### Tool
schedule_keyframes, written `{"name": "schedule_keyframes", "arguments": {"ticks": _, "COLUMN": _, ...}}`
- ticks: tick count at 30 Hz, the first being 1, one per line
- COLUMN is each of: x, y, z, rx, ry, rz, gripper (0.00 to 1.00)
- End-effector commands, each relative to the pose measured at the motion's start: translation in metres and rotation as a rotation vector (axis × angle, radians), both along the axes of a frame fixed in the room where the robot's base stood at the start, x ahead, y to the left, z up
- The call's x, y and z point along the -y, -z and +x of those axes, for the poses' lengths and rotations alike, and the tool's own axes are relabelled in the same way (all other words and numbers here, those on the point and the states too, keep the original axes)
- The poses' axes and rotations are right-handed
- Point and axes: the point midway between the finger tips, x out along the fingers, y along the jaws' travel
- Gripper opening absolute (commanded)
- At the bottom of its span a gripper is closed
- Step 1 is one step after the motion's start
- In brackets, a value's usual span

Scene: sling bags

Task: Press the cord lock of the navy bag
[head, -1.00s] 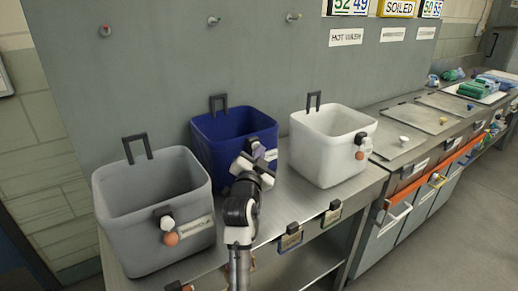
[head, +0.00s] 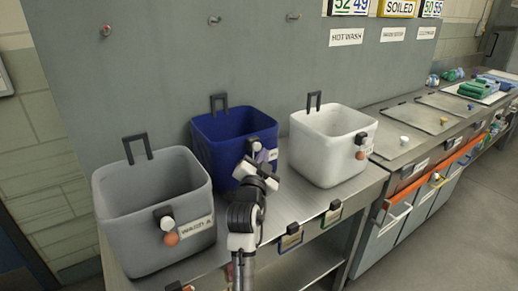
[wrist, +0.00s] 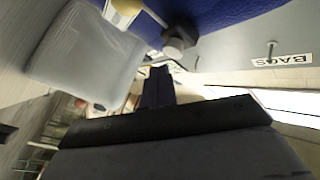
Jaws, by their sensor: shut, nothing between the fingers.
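The navy bag (head: 215,150) stands open-topped in the middle of the bench, between a grey and a white bag. Its cord lock (head: 254,145), a small dark block with a pale button, is on the front near the rim, partly hidden by my gripper. My gripper (head: 258,167) is shut and empty, close in front of the navy bag, just below the lock. In the wrist view, the navy bag's blue wall (wrist: 215,10) fills the top, with a dark fitting and a pale knob (wrist: 125,8) beside it. I cannot tell whether the fingers touch the lock.
The grey bag (head: 120,235) stands left and the white bag (head: 310,150) right, each with a similar front fitting and an orange ball. Tags hang on the bench's front edge (head: 291,238). A grey panel (head: 150,70) rises behind.

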Motion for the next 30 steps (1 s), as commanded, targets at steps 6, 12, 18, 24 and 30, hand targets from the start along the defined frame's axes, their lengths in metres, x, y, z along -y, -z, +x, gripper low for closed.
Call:
{"name": "schedule_keyframes", "arguments": {"ticks": 6, "x": 0.003, "y": -0.001, "z": -0.003, "rx": 0.001, "ry": 0.001, "rz": 0.000, "gripper": 0.00}}
{"name": "schedule_keyframes", "arguments": {"ticks": 12, "x": 0.004, "y": -0.001, "z": -0.004, "rx": 0.002, "ry": 0.001, "rz": 0.000, "gripper": 0.00}}
{"name": "schedule_keyframes", "arguments": {"ticks": 18, "x": 0.014, "y": -0.001, "z": -0.019, "rx": 0.002, "ry": 0.002, "rz": -0.001, "gripper": 0.00}}
{"name": "schedule_keyframes", "arguments": {"ticks": 24, "x": 0.026, "y": -0.001, "z": -0.035, "rx": 0.001, "ry": 0.004, "rz": -0.001, "gripper": 0.00}}
{"name": "schedule_keyframes", "arguments": {"ticks": 30, "x": 0.032, "y": -0.001, "z": -0.043, "rx": 0.002, "ry": 0.001, "rz": 0.000, "gripper": 0.00}}
